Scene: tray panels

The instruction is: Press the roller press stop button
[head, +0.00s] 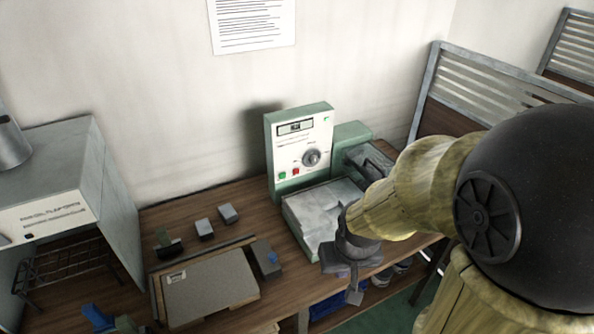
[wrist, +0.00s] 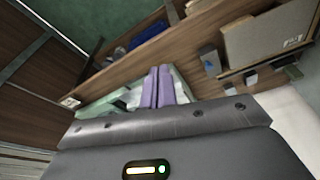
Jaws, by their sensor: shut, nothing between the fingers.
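The roller press is a green machine with a white upright control panel (head: 303,145) in the middle of the head view. My gripper (head: 354,296) is in front of the press bed, to the lower right of the panel and apart from the buttons. In the wrist view its purple fingers (wrist: 158,88) are together and empty.
A grey flat board (head: 210,285) lies on the wooden bench, with small grey blocks (head: 228,213) behind it. A grey cabinet (head: 65,180) stands at the left. A metal-framed partition (head: 440,110) rises at the right. Blue items sit on the shelf below.

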